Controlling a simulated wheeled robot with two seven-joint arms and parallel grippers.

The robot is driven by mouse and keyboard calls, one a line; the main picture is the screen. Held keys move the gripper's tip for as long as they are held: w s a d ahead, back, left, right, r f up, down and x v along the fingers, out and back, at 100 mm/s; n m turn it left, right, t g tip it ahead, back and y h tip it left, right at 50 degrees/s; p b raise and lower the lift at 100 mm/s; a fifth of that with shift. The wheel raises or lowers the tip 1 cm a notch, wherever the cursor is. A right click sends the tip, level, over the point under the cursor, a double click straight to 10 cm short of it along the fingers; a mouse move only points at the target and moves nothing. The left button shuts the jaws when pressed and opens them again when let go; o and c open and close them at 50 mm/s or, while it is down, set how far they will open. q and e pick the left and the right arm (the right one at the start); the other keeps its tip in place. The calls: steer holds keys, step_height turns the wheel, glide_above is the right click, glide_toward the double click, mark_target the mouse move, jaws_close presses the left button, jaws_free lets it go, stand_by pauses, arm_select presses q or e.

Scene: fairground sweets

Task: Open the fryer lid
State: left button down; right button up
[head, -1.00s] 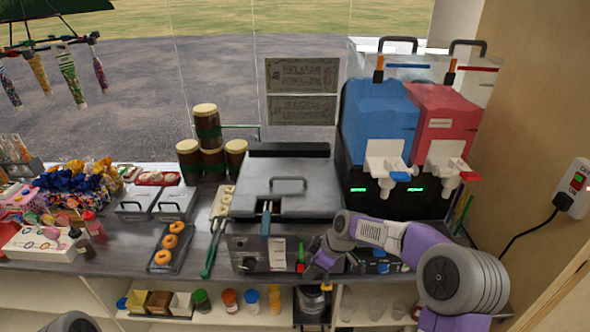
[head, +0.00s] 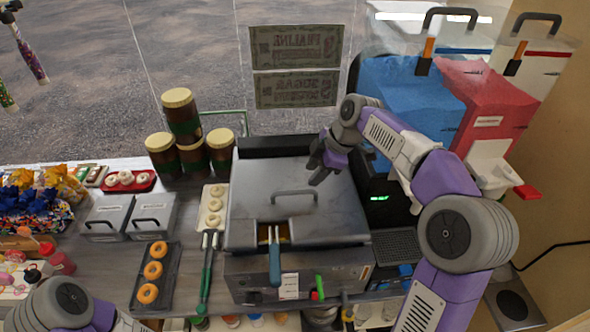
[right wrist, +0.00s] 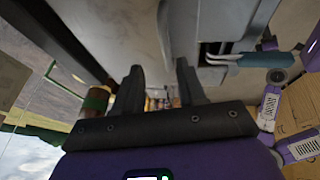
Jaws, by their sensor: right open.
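The fryer (head: 338,272) stands on the counter in the middle of the head view. Its grey lid (head: 258,185) lies shut, with a bar handle (head: 293,194) on top. A basket with a blue handle (head: 274,265) sticks out at the front. My right gripper (head: 320,166) is open and empty over the lid's back right part, behind and right of the bar handle. I cannot tell whether it touches the lid. Its open fingers (right wrist: 160,88) also show in the right wrist view. My left gripper is out of view; only part of that arm shows at lower left.
Blue and red drink dispensers (head: 489,105) stand to the right, close to my right arm. Stacked jars (head: 182,115), two lidded grey bins (head: 103,217) and a doughnut tray (head: 143,301) are to the left. Green-handled tongs (head: 206,275) lie beside the fryer.

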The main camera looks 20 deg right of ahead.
mark_target(302, 191)
steer(key=x, duration=0.4)
steer(key=s+x, duration=0.1)
steer(key=x, duration=0.1)
steer(key=shift+w+a+f+b, duration=0.15)
steer(key=shift+a+f+b, duration=0.15)
steer(key=shift+f, duration=0.1)
steer(key=shift+d, duration=0.1)
jaws_close()
